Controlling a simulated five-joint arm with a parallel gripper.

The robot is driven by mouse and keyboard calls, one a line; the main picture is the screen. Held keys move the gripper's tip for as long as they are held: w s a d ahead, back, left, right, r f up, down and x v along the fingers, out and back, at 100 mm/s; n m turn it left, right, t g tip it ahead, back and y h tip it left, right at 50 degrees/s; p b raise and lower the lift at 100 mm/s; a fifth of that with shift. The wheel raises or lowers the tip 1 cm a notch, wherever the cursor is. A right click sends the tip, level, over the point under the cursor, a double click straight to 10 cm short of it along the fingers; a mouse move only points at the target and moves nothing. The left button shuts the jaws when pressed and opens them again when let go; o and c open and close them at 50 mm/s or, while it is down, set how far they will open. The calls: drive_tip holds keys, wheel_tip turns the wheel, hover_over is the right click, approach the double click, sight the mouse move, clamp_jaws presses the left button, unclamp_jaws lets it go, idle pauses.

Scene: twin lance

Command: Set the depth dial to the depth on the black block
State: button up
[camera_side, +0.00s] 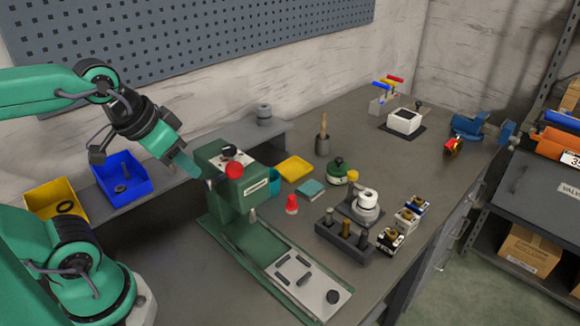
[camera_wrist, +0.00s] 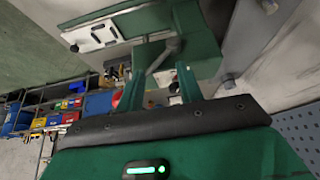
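The green press (camera_side: 236,182) stands on the bench with a red knob (camera_side: 234,170) on its head. A black knob (camera_side: 229,151) sits on a pale plate on top; I cannot tell surely whether this is the depth dial, and no setting is readable. The black block (camera_side: 391,239) is the nearest of three blocks at the right, with a brass-coloured part and white markings too small to read. My gripper (camera_side: 192,169) is at the left side of the press head. In the wrist view its fingers (camera_wrist: 158,82) are apart, with a grey bent lever (camera_wrist: 161,56) showing beyond and between them.
A dark stand with posts (camera_side: 343,235) is left of the blocks. A white-topped round device (camera_side: 366,205), a red-topped piece (camera_side: 291,205) and a green round item (camera_side: 337,172) stand nearby.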

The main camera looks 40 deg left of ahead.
idle(0.4)
drive_tip(key=o, duration=0.3)
drive_tip(key=n+g, duration=0.5)
drive_tip(key=n, duration=0.7)
approach(229, 148)
drive_tip(key=shift+s+f, duration=0.35)
drive_tip(key=shift+f, duration=0.1)
drive_tip(key=shift+w+r+n+g, duration=0.15)
drive_tip(key=shift+w+n+g, duration=0.15)
drive_tip(key=shift+w+n, duration=0.45)
drive_tip(key=shift+s, duration=0.1)
drive_tip(key=shift+f, duration=3.9)
drive_tip(key=c, duration=1)
